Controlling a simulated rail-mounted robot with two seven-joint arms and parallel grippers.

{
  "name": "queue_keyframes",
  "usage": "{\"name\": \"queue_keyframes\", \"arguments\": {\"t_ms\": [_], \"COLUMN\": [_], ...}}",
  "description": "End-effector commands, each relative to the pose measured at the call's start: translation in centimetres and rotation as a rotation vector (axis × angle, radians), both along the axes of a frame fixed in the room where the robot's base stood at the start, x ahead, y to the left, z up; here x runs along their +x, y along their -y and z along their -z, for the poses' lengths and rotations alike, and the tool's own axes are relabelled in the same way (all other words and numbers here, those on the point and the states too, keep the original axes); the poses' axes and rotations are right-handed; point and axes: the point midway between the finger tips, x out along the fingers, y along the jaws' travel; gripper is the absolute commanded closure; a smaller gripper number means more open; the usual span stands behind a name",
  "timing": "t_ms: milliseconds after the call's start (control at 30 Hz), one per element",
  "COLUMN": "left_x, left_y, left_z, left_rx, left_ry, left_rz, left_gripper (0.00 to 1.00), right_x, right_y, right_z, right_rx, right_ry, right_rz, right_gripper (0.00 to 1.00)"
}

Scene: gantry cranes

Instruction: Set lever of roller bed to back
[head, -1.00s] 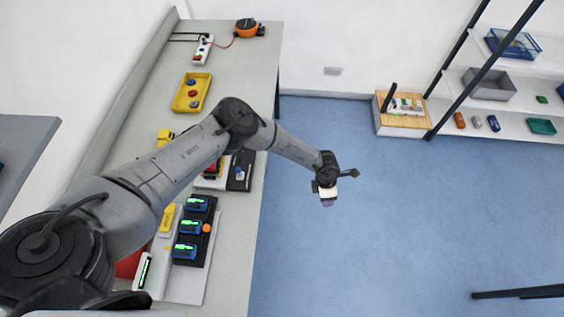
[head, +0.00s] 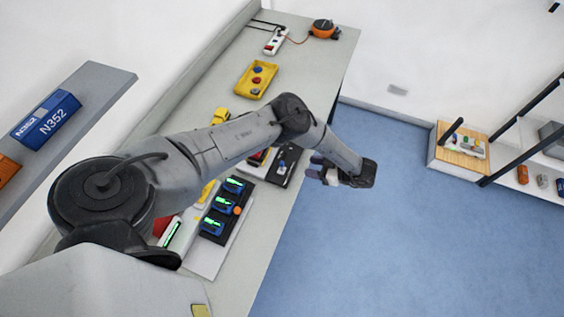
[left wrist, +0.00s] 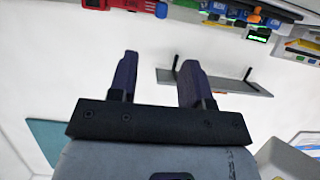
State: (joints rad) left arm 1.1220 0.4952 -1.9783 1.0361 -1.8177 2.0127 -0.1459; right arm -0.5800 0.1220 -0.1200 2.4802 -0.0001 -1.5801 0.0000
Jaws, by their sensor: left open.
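No roller bed can be made out for certain. A wood-topped box (head: 459,150) with a dark upright bar (head: 453,131) stands at the right in the head view. A dark unit with a small blue-topped part (head: 282,165) lies on the bench, partly behind my left arm. I cannot tell whether either one carries the lever. My left gripper (head: 314,168) is beyond the bench's right edge, over the floor, its fingers toward the bench. In the left wrist view its two fingers (left wrist: 157,66) are apart with nothing between them. My right gripper is not in view.
The bench (head: 225,294) holds a yellow tray (head: 243,90), a black rack with several green-lit blue devices (head: 211,226), a power strip (head: 275,41) and an orange reel (head: 323,28). A shelf at the left bears a blue box (head: 46,119). The blue floor (head: 390,240) is clear.

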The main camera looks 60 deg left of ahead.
Motion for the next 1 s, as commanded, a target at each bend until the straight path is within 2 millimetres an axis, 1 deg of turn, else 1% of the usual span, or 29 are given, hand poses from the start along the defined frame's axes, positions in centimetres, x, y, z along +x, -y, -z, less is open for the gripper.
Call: {"name": "queue_keyframes", "arguments": {"t_ms": [33,200,500,733,1000], "left_x": [-0.7,-2.7,-5.9,-7.2,-7.7], "left_y": [-0.7,-2.9,-6.3,-7.8,-8.3], "left_z": [0.3,1.6,3.6,4.5,4.7], "left_rx": [0.0,-0.001,-0.002,-0.002,-0.002], "left_ry": [-0.002,-0.002,0.0,0.001,0.002], "left_rz": [-0.004,-0.005,-0.003,-0.002,-0.001], "left_gripper": [0.55,0.55,0.55,0.55,0.55], "right_x": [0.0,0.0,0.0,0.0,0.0], "right_y": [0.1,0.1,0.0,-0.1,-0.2], "right_z": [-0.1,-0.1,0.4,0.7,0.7], "right_rx": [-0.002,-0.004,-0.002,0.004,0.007], "right_ry": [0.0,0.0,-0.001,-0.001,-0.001], "right_rz": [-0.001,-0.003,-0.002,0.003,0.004], "right_gripper": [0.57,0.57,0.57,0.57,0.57]}}
